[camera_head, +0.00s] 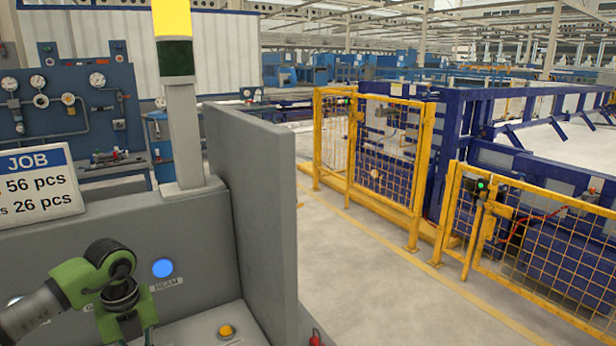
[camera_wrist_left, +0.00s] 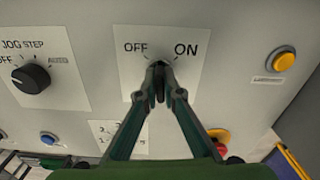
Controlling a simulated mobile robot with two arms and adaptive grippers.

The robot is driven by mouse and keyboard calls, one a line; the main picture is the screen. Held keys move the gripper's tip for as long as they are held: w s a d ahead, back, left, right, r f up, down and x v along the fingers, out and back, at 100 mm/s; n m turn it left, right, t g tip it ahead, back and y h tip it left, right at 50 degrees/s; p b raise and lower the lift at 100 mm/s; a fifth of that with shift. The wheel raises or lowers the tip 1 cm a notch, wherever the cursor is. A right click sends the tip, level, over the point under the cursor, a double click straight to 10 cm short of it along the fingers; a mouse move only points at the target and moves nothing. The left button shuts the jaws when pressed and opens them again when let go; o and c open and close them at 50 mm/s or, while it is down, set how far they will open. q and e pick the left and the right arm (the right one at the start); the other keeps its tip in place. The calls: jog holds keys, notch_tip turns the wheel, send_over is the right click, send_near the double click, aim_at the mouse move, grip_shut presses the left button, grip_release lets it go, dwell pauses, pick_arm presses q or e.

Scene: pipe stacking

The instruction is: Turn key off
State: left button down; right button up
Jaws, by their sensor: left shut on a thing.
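The key switch has a white plate (camera_wrist_left: 188,63) marked OFF on the left and ON on the right, in the left wrist view. My left gripper (camera_wrist_left: 159,92) is shut on the dark key (camera_wrist_left: 158,66) at the middle of this plate. The fingertips cover most of the key, so I cannot tell which mark it points to. In the head view, my green left arm reaches over the grey control panel at the lower left; the key and fingertips are hidden there. My right gripper is not in view.
In the left wrist view, a black JOG STEP knob (camera_wrist_left: 31,78) is left of the key, a yellow button (camera_wrist_left: 284,61) right, and a red button (camera_wrist_left: 219,137) below. In the head view, a grey side wall (camera_head: 258,215) bounds the panel. Yellow fencing (camera_head: 425,170) stands beyond.

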pick_arm(q)
jog(key=n, duration=0.2)
jog(key=shift+r+n+p, duration=0.1)
jog(key=shift+n+p, duration=0.2)
jog(key=shift+p, duration=0.1)
jog(key=shift+n, duration=0.5)
jog(key=shift+n+p, duration=0.5)
jog(key=shift+n, duration=1.2)
